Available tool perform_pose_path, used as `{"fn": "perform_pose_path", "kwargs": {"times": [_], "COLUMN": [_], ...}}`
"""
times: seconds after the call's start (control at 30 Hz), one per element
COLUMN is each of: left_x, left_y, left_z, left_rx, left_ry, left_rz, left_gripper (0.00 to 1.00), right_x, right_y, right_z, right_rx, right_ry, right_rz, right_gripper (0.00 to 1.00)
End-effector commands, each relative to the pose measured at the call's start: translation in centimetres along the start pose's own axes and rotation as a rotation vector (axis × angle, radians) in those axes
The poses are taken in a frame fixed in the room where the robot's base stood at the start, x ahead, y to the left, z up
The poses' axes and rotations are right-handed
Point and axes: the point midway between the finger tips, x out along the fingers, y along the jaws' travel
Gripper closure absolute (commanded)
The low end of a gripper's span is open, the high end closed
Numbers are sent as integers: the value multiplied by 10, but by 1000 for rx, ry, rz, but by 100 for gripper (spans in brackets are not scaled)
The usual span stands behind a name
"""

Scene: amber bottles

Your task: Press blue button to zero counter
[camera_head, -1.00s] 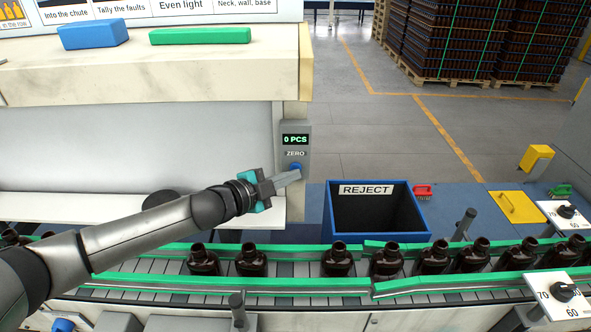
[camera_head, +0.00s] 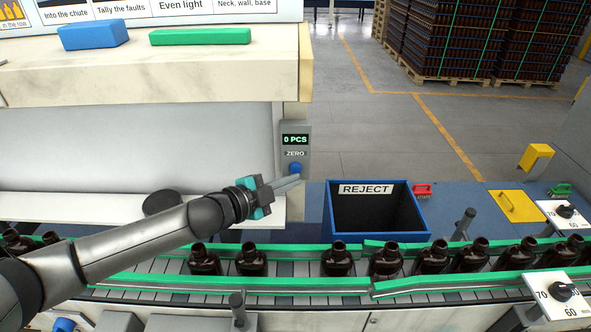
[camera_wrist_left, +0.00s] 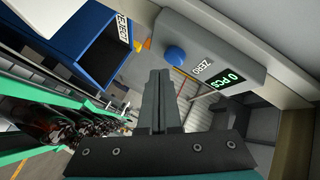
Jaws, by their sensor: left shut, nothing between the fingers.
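The grey counter box (camera_head: 303,139) is fixed to the post at the end of the shelf. Its green display (camera_head: 295,140) reads "0 PCS". Below the "ZERO" label is the round blue button (camera_head: 296,167). My left gripper (camera_head: 297,178) is shut and empty, its fingertips just below the button in the head view. In the left wrist view the shut fingers (camera_wrist_left: 160,75) point forward, and the blue button (camera_wrist_left: 175,56) shows beyond their tips and slightly right, with a visible gap. The display (camera_wrist_left: 229,79) shows there too. My right gripper is not in view.
A blue reject bin (camera_head: 375,235) stands right of the counter. The conveyor with green rails (camera_head: 300,281) carries several amber bottles (camera_head: 337,260) below my left arm. A blue block (camera_head: 93,36) and a green block (camera_head: 200,37) lie on the shelf above.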

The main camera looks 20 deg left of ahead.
Motion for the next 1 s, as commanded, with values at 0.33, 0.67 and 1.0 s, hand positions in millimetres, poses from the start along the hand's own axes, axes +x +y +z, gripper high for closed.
{"fn": "perform_pose_path", "kwargs": {"times": [0.33, 0.67, 1.0], "left_x": [-21, -35, -35], "left_y": [16, 26, 25], "left_z": [-16, -25, -25], "left_rx": [-3, 0, 0], "left_ry": [1, 0, 0], "left_rz": [3, 1, 0], "left_gripper": [100, 100, 100], "right_x": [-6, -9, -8], "right_y": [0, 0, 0], "right_z": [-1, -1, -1], "right_rx": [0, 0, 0], "right_ry": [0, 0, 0], "right_rz": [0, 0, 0], "right_gripper": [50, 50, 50]}}
